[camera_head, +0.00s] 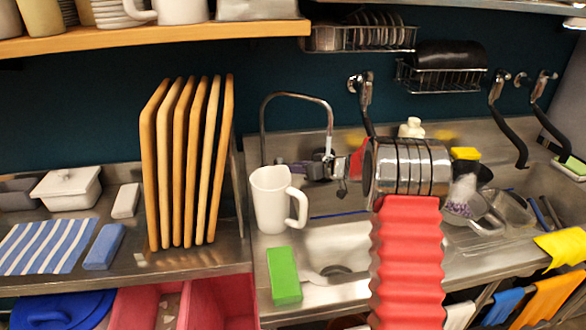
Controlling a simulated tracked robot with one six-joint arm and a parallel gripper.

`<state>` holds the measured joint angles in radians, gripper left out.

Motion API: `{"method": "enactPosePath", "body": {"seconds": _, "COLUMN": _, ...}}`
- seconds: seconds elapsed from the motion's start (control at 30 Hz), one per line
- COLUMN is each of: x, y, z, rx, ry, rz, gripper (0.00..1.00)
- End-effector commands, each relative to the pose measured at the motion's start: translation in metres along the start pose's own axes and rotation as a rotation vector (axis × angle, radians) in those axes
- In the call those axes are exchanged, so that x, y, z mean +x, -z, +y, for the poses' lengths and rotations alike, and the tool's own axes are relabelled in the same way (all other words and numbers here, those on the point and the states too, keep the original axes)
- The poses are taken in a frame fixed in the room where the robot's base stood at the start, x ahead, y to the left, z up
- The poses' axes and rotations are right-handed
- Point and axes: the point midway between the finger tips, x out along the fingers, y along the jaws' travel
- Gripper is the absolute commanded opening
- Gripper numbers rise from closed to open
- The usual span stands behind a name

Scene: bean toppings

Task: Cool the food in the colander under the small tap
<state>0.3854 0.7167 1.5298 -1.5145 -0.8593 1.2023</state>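The small tap (297,98) is a thin chrome gooseneck behind the small sink (335,245), with its spout hanging down left of my arm. My arm, red and ridged with silver rings, rises in front of the sink. My gripper's fingers are hidden behind it, so I cannot see what they hold. A metal vessel with a loop handle (487,226) sits right of my arm, partly hidden by it. A purple-and-white patterned thing (459,207) is beside it. I cannot tell whether either is the colander, and I see no food clearly.
A white jug (273,200) stands left of the sink, with a green block (284,276) in front of it. Upright wooden boards (184,165) are further left. Dark-handled taps (508,128) hang at the right. A wooden shelf (150,38) juts out above left.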

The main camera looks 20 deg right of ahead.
Motion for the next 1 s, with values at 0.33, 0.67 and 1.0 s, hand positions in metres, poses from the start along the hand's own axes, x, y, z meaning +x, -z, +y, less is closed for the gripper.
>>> {"method": "enactPosePath", "body": {"seconds": 0.33, "x": -0.017, "y": 0.0, "z": 0.001, "rx": 0.001, "ry": -0.001, "rz": 0.0, "gripper": 0.34}}
{"method": "enactPosePath", "body": {"seconds": 0.67, "x": -0.072, "y": 0.0, "z": 0.001, "rx": -0.001, "ry": -0.002, "rz": 0.001, "gripper": 0.34}}
{"method": "enactPosePath", "body": {"seconds": 1.0, "x": -0.125, "y": 0.0, "z": 0.001, "rx": 0.0, "ry": 0.0, "rz": 0.0, "gripper": 0.34}}
